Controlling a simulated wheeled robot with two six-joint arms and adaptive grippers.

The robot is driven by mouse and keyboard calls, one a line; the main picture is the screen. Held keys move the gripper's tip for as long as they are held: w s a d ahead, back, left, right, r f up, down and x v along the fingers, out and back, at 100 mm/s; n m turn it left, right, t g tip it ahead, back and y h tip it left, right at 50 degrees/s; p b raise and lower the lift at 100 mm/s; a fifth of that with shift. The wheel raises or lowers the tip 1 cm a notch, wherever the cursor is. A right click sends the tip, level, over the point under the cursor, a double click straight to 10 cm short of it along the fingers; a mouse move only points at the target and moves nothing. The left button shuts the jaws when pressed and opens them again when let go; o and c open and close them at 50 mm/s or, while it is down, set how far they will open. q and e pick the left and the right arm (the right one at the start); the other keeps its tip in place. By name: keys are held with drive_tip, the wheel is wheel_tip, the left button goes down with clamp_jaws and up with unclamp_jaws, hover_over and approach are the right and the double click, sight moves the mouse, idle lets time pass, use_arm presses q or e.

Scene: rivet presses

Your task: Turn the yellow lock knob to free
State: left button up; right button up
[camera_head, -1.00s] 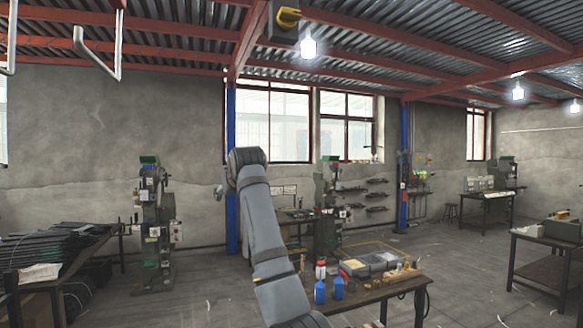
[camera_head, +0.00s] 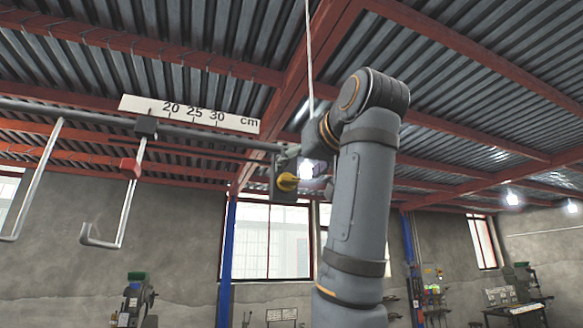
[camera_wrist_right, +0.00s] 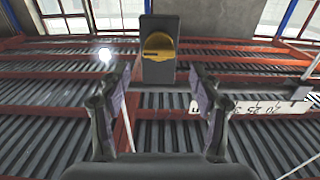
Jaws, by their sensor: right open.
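The yellow lock knob (camera_head: 287,181) sits on a dark grey box (camera_head: 289,196) at the right end of an overhead rail. In the right wrist view, the knob (camera_wrist_right: 158,44) shows on the box's face, top centre. My right gripper (camera_wrist_right: 161,75) is open and empty, its fingers apart on both sides below the box in that picture. The knob lies beyond the fingertips, and I see no contact. In the head view my right arm reaches up and its wrist bends left towards the box; the fingers are small there. My left gripper is not in view.
Red roof beams are above. Presses and a wall with windows stand behind.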

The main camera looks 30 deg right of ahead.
sight(291, 176)
drive_tip(key=p+x, duration=0.2)
drive_tip(key=x, duration=0.2)
drive_tip(key=shift+w+d+r, duration=0.15)
drive_tip(key=shift+w+d, duration=0.2)
drive_tip(key=shift+w, duration=0.45)
drive_tip(key=shift+s, duration=0.15)
drive_tip(key=shift+c, duration=0.4)
drive_tip(key=c, duration=1.1)
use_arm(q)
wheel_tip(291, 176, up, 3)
use_arm(e)
drive_tip(key=shift+o, duration=0.2)
